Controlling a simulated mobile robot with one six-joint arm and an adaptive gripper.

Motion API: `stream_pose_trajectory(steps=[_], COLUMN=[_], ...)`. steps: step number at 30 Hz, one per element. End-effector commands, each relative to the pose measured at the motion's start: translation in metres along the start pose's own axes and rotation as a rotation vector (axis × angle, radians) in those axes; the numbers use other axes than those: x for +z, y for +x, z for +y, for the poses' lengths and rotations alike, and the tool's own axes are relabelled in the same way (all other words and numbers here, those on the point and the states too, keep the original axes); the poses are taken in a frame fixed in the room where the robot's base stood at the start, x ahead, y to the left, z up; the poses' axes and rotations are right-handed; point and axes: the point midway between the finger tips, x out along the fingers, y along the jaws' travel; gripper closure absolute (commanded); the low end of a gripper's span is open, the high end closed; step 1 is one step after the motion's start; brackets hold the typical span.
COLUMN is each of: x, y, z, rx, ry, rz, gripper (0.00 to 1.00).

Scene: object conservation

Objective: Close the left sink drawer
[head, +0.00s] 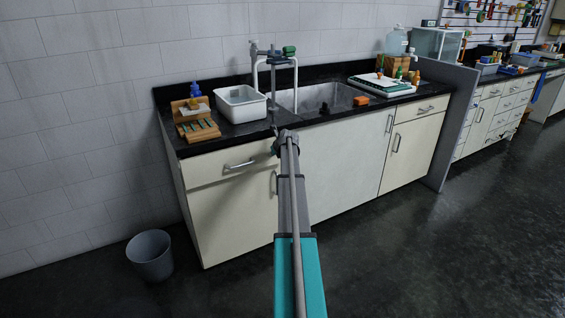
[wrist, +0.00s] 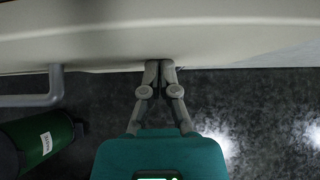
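The left sink drawer (head: 215,169) is the cream front with a metal bar handle (head: 239,165), under the left end of the black counter. Its right end is hidden behind my arm. Whether it stands slightly out from the cabinet is hard to tell. In the head view my gripper is mostly hidden at the arm's end, near the drawer's right side. In the wrist view my gripper (wrist: 160,65) has its two fingers together, empty. The fingertips overlap the lower edge of a cream front (wrist: 165,40); contact is unclear. A grey handle (wrist: 30,100) shows to their left.
A grey bin (head: 150,256) stands on the floor left of the cabinet. The counter (head: 330,118) holds a white tub (head: 241,104), a wooden rack (head: 198,130), a faucet and the sink (head: 315,97). The dark floor in front and to the right is clear.

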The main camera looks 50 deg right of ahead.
Motion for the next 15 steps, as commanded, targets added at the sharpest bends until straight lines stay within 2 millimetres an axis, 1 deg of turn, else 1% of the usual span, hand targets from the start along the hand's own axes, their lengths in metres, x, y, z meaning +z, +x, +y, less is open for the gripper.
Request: stream_pose_trajectory(steps=[1, 6, 10, 15], x=[0.011, 0.027, 0.033, 0.036], y=[0.011, 0.027, 0.033, 0.036], z=[-0.004, -0.006, -0.007, -0.007], rx=[-0.001, -0.004, -0.005, -0.006], ry=[0.000, 0.002, 0.004, 0.006], rz=[0.000, 0.001, 0.001, 0.000], gripper=[1.00, 1.00, 1.00, 1.00])
